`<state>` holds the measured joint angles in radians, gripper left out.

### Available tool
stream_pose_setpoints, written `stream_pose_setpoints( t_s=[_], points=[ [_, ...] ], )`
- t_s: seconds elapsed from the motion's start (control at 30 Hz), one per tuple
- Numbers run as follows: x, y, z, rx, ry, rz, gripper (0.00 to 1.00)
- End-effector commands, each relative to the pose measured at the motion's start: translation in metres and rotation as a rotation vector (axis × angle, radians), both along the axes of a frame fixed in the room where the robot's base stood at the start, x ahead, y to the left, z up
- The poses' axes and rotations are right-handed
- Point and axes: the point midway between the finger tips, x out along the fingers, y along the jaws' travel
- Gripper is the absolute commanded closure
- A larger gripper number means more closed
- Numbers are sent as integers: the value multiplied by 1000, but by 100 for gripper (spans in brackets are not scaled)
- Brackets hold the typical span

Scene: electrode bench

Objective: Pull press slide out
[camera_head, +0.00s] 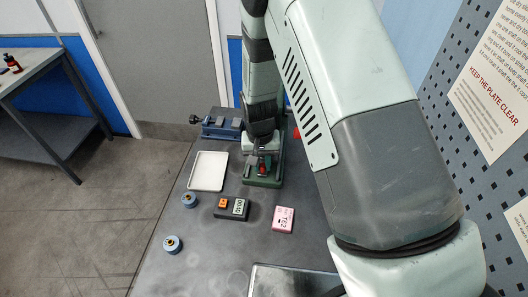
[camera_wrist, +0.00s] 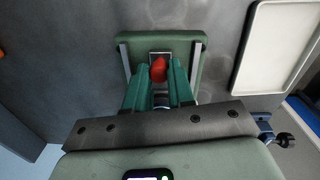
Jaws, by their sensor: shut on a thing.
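The press (camera_head: 264,182) is a green-based device on the bench at the back, partly hidden by my arm. Its green base plate with pale side rails shows in the wrist view (camera_wrist: 187,40). A red knob (camera_wrist: 159,70) sits at the middle of the slide, between the fingertips; it also shows small in the head view (camera_head: 263,170). My gripper (camera_wrist: 160,78) has its two green fingers shut on the red knob. In the head view my gripper (camera_head: 264,158) is over the press. How far out the slide stands is hard to tell.
A white tray (camera_head: 208,171) lies left of the press; a blue vise (camera_head: 222,124) stands behind it. In front are a black box with an orange button (camera_head: 231,208), a pink box (camera_head: 283,219) and two blue spools (camera_head: 172,245). The bench between them is clear.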

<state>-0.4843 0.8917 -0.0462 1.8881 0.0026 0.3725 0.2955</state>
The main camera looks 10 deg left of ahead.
Motion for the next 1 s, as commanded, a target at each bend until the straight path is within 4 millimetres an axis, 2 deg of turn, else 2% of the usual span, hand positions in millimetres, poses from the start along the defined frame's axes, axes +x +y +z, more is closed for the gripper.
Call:
stream_pose_setpoints(
  t_s=[0.03,0.1,0.23,0.37,0.63,0.67,0.8,1.0],
  points=[
    [-16,0,1,-2,6,4,100],
    [-33,0,1,-2,4,4,100],
    [-55,0,0,-1,3,3,100],
    [-63,0,1,0,2,1,100],
    [-66,0,0,-2,9,2,100],
    [-66,0,0,-3,10,2,72],
    [-65,0,0,-2,7,2,52],
    [-64,0,0,-1,4,1,52]
  ],
)
